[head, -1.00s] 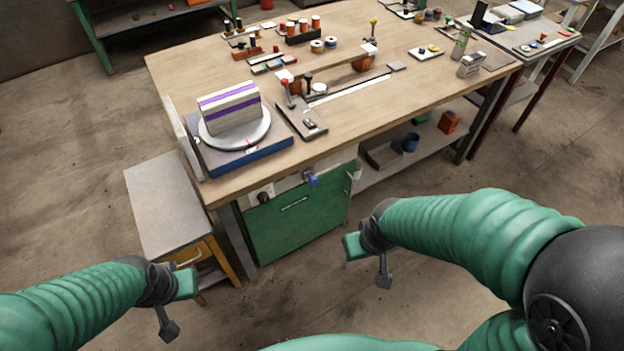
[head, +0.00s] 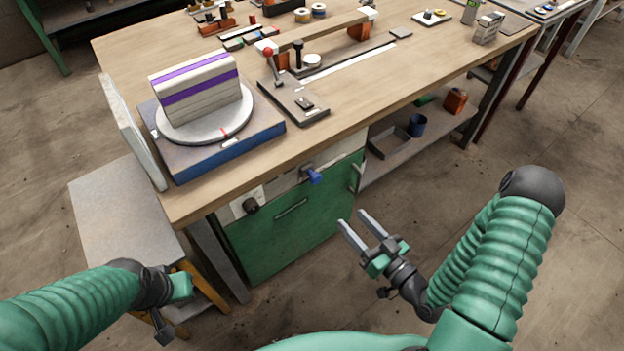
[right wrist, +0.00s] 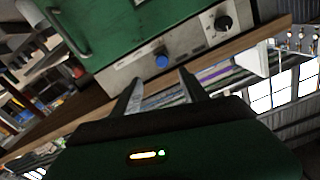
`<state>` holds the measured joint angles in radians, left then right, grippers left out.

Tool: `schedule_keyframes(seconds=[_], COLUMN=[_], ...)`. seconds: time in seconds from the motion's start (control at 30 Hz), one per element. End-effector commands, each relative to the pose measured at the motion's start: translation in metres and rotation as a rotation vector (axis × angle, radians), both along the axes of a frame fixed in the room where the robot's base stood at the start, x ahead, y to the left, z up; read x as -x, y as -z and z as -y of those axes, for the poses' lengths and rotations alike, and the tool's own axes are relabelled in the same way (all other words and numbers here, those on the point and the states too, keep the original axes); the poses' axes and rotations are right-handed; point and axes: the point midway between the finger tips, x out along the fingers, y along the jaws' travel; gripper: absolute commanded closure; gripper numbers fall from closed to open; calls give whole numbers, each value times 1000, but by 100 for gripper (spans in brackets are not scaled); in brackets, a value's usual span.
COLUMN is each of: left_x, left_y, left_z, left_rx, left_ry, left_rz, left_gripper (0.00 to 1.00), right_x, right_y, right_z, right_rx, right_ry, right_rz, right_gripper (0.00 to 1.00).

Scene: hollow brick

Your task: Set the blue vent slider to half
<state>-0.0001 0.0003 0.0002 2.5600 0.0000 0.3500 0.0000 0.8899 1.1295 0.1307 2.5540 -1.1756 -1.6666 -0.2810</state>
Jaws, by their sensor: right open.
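The blue vent slider (head: 314,176) is a small blue knob on the pale panel strip above the green cabinet door, under the table's front edge. It also shows in the right wrist view (right wrist: 162,61), just beyond the fingertips. My right gripper (head: 354,217) is open and empty, below and to the right of the slider, with its fingers pointing up and left towards the cabinet. It is apart from the slider. In the right wrist view its two fingers (right wrist: 159,80) stand apart. My left gripper (head: 170,312) is at the lower left, its fingers not clearly seen.
A black knob (head: 251,205) sits left of the slider on the same panel. The green door (head: 290,228) has a handle. A turntable (head: 212,128) with a striped block stands on the workbench (head: 345,122). A grey-topped stool (head: 125,215) stands at left.

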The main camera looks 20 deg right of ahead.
Motion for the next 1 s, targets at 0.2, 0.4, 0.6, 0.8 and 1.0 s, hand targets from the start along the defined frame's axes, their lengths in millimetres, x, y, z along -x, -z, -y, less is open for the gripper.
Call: schedule_keyframes(seconds=[0.2,0.4,0.6,0.8,1.0], left_x=[0,0,1,0,0], left_y=[21,69,112,112,113], left_z=[0,0,0,0,0], left_rx=[0,0,0,0,0], left_ry=[0,0,0,0,0], left_rz=[1,0,0,1,1], left_gripper=[100,100,100,100,100], right_x=[-28,-70,-106,-145,-159], right_y=[2,9,8,0,-2], right_z=[-11,-24,-39,-52,-58], right_rx=[-2,2,2,-4,-5], right_ry=[-2,-1,-2,0,1], right_rz=[14,14,15,7,5], right_gripper=[48,48,48,48,48])
